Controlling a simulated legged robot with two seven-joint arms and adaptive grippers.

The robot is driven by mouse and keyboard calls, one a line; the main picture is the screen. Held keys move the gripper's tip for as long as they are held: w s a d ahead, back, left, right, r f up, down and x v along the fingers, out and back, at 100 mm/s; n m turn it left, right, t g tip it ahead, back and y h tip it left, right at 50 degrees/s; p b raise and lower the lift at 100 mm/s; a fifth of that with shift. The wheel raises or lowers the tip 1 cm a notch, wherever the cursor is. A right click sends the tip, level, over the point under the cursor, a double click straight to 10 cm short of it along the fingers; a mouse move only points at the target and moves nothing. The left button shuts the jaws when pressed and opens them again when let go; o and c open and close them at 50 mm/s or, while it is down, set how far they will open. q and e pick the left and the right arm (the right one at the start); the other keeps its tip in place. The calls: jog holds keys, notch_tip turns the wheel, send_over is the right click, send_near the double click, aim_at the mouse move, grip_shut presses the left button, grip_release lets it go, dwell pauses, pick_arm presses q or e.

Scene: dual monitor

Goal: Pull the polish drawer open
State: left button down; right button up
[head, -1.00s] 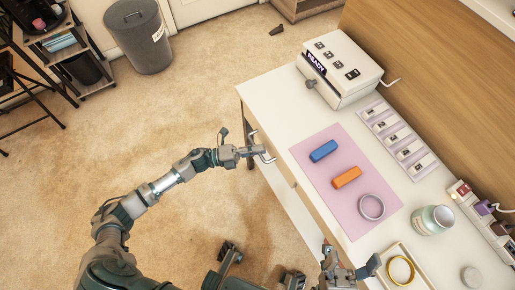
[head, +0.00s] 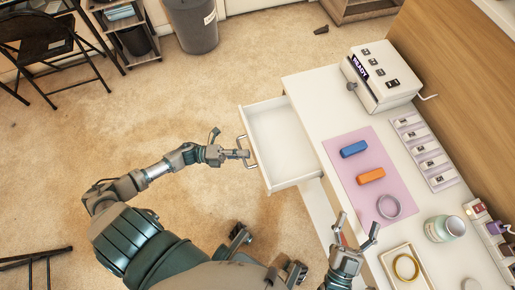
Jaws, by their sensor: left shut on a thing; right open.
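The white drawer (head: 283,146) stands pulled out from the left side of the desk, and its inside looks empty. My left gripper (head: 243,154) is shut on the drawer's handle (head: 248,153), a bar on the drawer's front. My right gripper (head: 356,232) is open and empty, above the desk's near part between the pink mat and the tray.
On the desk (head: 312,105) lie a pink mat (head: 352,177) with a blue block (head: 354,149), an orange block (head: 370,175) and a grey ring (head: 389,206). A white machine reading READY (head: 378,75), a numbered strip (head: 424,152), a jar (head: 444,228) and a tray with a gold ring (head: 405,267) stand around it.

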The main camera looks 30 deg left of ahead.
pick_arm(q)
jog(key=s, duration=0.1)
jog(key=s+a, duration=0.2)
jog(key=shift+s+a+f+p, duration=0.15)
jog(key=shift+s+f+p, duration=0.15)
jog(key=shift+p, duration=0.05)
pick_arm(e)
jog(key=shift+w+a+f+g, duration=0.15)
jog(key=shift+w+f+g, duration=0.05)
jog(key=shift+f+g, duration=0.4)
jog(key=shift+w+a+f+g, duration=0.15)
jog(key=shift+f+g, duration=0.35)
jog(key=shift+f, duration=0.05)
pick_arm(q)
jog(key=c, duration=1.2)
grip_release()
jog(key=shift+w, duration=0.1)
jog(key=shift+r, duration=0.1)
pick_arm(e)
jog(key=shift+w, duration=0.1)
pick_arm(q)
jog(key=v, duration=1.2)
jog(key=shift+w, duration=0.15)
